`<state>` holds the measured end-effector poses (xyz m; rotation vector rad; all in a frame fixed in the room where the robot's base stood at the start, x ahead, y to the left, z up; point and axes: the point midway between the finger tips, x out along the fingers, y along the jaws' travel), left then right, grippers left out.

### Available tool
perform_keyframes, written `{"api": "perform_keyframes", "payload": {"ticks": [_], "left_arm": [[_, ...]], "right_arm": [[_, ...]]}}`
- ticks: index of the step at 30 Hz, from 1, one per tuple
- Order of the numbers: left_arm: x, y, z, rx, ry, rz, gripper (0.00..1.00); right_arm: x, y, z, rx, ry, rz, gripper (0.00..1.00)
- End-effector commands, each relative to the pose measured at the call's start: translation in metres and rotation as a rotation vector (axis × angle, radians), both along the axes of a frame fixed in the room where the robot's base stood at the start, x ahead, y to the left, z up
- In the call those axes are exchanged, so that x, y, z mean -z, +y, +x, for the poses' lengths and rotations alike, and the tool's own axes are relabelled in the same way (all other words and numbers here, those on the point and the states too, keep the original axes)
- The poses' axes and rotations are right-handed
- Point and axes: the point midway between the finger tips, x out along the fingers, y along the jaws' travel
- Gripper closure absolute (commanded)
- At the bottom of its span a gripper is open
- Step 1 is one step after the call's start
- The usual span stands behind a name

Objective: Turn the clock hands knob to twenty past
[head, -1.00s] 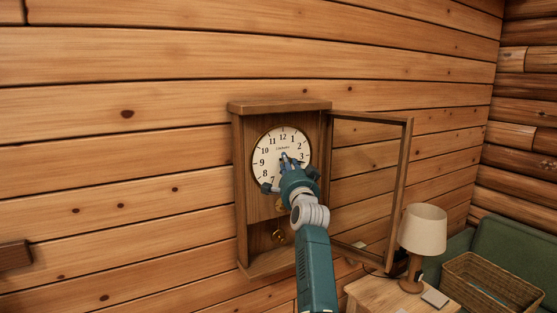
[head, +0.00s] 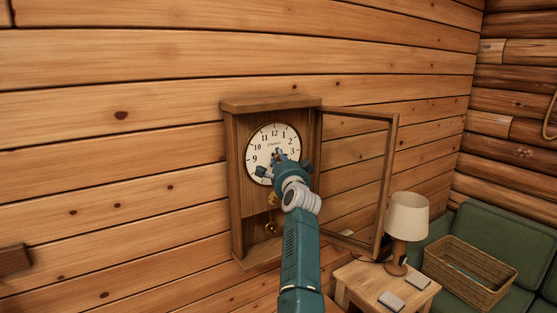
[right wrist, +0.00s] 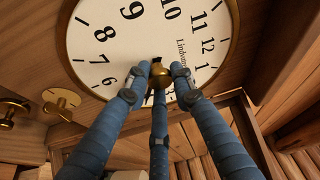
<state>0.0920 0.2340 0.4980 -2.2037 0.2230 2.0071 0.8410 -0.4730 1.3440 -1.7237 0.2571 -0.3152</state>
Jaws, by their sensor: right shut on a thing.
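The wall clock's round white dial (head: 262,136) sits in a wooden case, with black numerals. My right gripper (head: 277,156) is at the dial's centre. In the right wrist view the dial (right wrist: 110,45) appears turned, with 12 toward the right. There its blue fingers close around the small brass hands knob (right wrist: 159,72) and touch it. A short dark piece of a clock hand (right wrist: 155,59) shows by the knob. The rest of the hands is hidden, so I cannot read the time. My left gripper is not in view.
The clock's glazed door (head: 385,190) stands open to the right of my arm. A side table (head: 358,275) with a lamp (head: 407,215) is at lower right, beside a wicker basket (head: 470,270) on a green sofa (head: 492,222).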

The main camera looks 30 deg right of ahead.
Motion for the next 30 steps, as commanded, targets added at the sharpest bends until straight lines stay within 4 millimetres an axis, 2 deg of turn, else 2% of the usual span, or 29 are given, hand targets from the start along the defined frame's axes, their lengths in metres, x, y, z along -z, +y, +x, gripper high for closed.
{"api": "perform_keyframes", "payload": {"ticks": [2,3,6,14,19,23,30], "left_arm": [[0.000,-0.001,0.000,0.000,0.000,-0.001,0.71],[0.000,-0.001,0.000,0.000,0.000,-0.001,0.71],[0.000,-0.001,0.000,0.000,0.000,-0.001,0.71],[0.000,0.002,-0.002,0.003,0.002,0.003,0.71],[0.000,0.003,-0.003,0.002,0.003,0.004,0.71],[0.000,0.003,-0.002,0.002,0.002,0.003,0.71],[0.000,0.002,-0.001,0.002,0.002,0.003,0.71]], "right_arm": [[-0.005,-0.004,-0.002,0.008,-0.010,-0.004,1.00],[-0.005,-0.005,-0.002,0.008,-0.010,-0.004,0.73],[-0.004,-0.004,-0.002,0.008,-0.008,-0.003,0.57],[-0.002,-0.002,-0.001,0.004,-0.003,-0.002,0.57],[0.000,0.002,-0.009,0.003,-0.003,-0.002,0.57],[0.002,0.008,-0.027,0.004,-0.002,-0.002,0.57],[0.004,0.023,-0.073,0.006,-0.005,-0.001,0.57]]}}
